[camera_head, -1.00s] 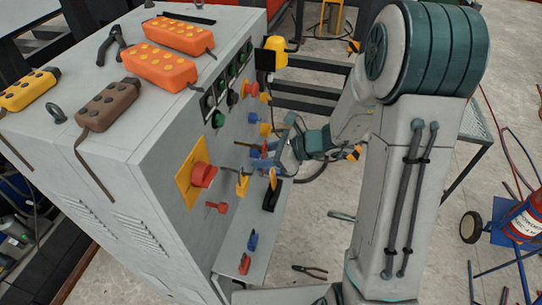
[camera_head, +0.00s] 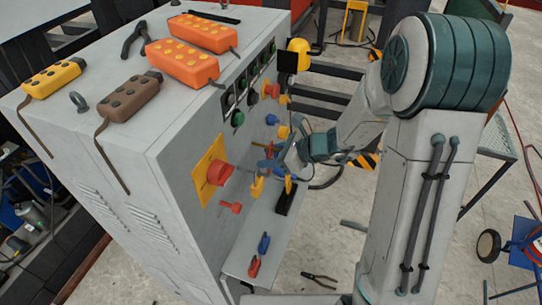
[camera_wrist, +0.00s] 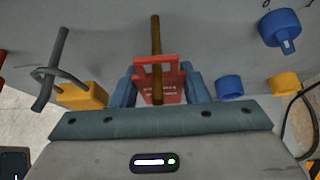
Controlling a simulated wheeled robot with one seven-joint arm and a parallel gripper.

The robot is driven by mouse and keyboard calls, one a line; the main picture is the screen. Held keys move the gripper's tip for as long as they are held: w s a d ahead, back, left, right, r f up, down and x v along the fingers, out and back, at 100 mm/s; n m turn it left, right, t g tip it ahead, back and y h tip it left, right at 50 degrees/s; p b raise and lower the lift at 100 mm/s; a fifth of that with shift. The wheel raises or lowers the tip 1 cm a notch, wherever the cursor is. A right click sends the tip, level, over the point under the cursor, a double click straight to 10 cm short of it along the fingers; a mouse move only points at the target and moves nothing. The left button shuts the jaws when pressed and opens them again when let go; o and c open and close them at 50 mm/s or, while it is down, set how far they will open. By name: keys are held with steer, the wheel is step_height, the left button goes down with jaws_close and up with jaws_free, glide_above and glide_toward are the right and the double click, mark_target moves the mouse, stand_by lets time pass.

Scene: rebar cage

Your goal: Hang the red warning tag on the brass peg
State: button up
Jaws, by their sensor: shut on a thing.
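My gripper (camera_wrist: 160,92) is shut on the red warning tag (camera_wrist: 172,88), with a blue finger on each side of it in the wrist view. The tag has a red frame with an opening at its top and pale lettering below. The brass peg (camera_wrist: 156,35) stands out from the grey panel and overlaps the tag's opening and middle. I cannot tell whether the peg passes through the opening. In the head view my gripper (camera_head: 283,168) is close to the cabinet's front, and the tag and peg are hard to make out.
A grey hook (camera_wrist: 55,70) with a yellow padlock (camera_wrist: 82,96) is left of the tag. Blue knobs (camera_wrist: 282,28) and a yellow one (camera_wrist: 284,83) are at right. The grey cabinet (camera_head: 150,200) carries a red rotary handle (camera_head: 220,174); a shelf (camera_head: 238,268) lies below.

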steer(key=o, duration=1)
steer(key=v, duration=1.4)
steer(key=s+a+r+n+g+h, duration=0.1)
steer(key=s+n+g+h, duration=0.3)
steer(key=s+n, duration=0.7)
steer(key=shift+s+d+r+n+t+h, duration=0.45)
steer(key=shift+s+d+n+h, duration=0.55)
steer(key=shift+n, duration=0.85)
steer(key=shift+s+d+r+n+t+h, duration=0.3)
steer(key=shift+s+d+n+t+h, duration=0.4)
steer(key=shift+n+h, duration=0.9)
steer(key=shift+s+d+r+n+t+h, duration=0.4)
steer(key=shift+s+d+n+h, duration=0.45)
steer(key=shift+n, duration=1.2)
steer(key=shift+w+d, duration=0.2)
